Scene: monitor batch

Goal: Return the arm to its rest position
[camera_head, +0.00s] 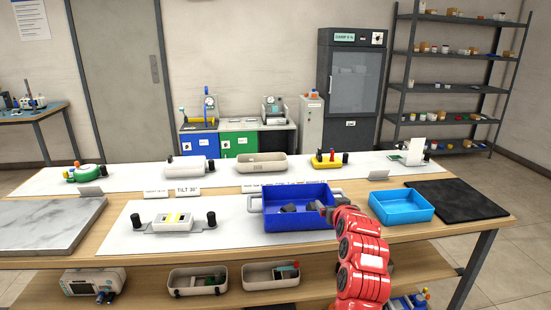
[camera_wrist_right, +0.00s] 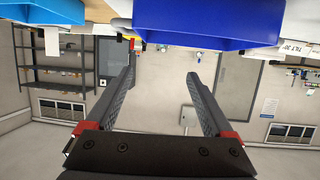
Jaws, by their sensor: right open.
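My right arm (camera_head: 362,255) is red and comes up from the bottom of the head view, right of centre. Its end is by the right side of the dark blue bin (camera_head: 297,222), in front of the bin's right handle. In the right wrist view my right gripper (camera_wrist_right: 160,75) has its two dark fingers wide apart, with nothing between them. That view is upside down, and the dark blue bin (camera_wrist_right: 205,25) shows at its top, beyond the fingertips. My left gripper is not in view.
A light blue tray (camera_head: 401,207) and a black mat (camera_head: 456,201) lie right of the arm. A white device (camera_head: 172,222) with black knobs and a marble slab (camera_head: 45,226) are to the left. A lower shelf (camera_head: 225,288) holds beige trays. The floor at right is clear.

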